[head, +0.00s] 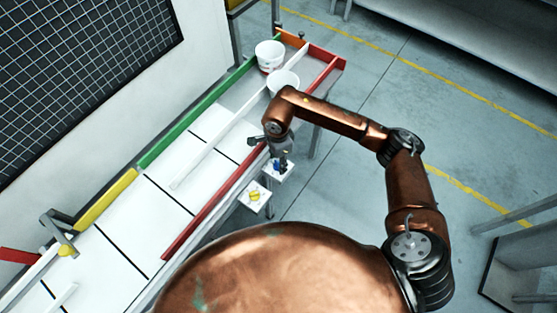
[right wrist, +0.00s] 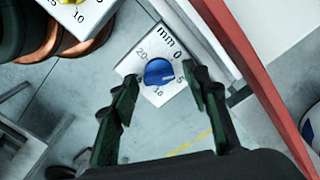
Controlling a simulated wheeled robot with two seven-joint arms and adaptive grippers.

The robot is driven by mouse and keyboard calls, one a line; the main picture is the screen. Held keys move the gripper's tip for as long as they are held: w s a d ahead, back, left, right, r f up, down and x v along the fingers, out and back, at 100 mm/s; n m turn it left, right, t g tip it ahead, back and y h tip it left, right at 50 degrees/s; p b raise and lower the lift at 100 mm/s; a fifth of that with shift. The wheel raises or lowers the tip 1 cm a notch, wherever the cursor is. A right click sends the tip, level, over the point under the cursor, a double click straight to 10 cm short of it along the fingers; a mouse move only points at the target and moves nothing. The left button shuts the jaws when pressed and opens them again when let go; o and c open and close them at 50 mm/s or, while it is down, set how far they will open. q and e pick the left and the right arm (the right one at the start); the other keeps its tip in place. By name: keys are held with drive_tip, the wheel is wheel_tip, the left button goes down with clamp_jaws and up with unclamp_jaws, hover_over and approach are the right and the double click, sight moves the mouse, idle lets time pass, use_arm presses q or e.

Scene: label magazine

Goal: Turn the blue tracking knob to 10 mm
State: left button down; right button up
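The blue tracking knob (right wrist: 158,71) sits on a white scale plate (right wrist: 130,66) marked "mm", with 0, 5, 10 and 20 legible around it. A small pale mark on the knob's right side seems to face the 5. In the head view the blue knob (head: 277,166) shows small below my right gripper (head: 279,156). In the right wrist view my right gripper (right wrist: 166,80) is open, its two dark fingers on either side of the knob and apart from it. My left gripper is not in view.
A yellow knob (head: 255,196) on a similar plate stands beside the blue one, nearer to me. A red rail (head: 213,216) edges the white conveyor beside both plates. Two white tubs (head: 269,55) stand at the far end.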

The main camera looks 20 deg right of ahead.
drive_tip(key=c, duration=1)
drive_tip(key=shift+w+r+m, duration=0.1)
drive_tip(key=shift+m, duration=0.3)
drive_tip(key=m+p, duration=0.1)
drive_tip(key=m, duration=0.2)
drive_tip(key=shift+m, duration=0.4)
drive_tip(key=m+p, duration=0.1)
drive_tip(key=m, duration=0.3)
drive_tip(key=shift+r+m, duration=0.1)
drive_tip(key=shift+m, duration=0.2)
drive_tip(key=m+p, duration=0.2)
drive_tip(key=m, duration=0.4)
drive_tip(key=m+p, duration=0.3)
drive_tip(key=m, duration=0.3)
drive_tip(key=shift+w, duration=0.1)
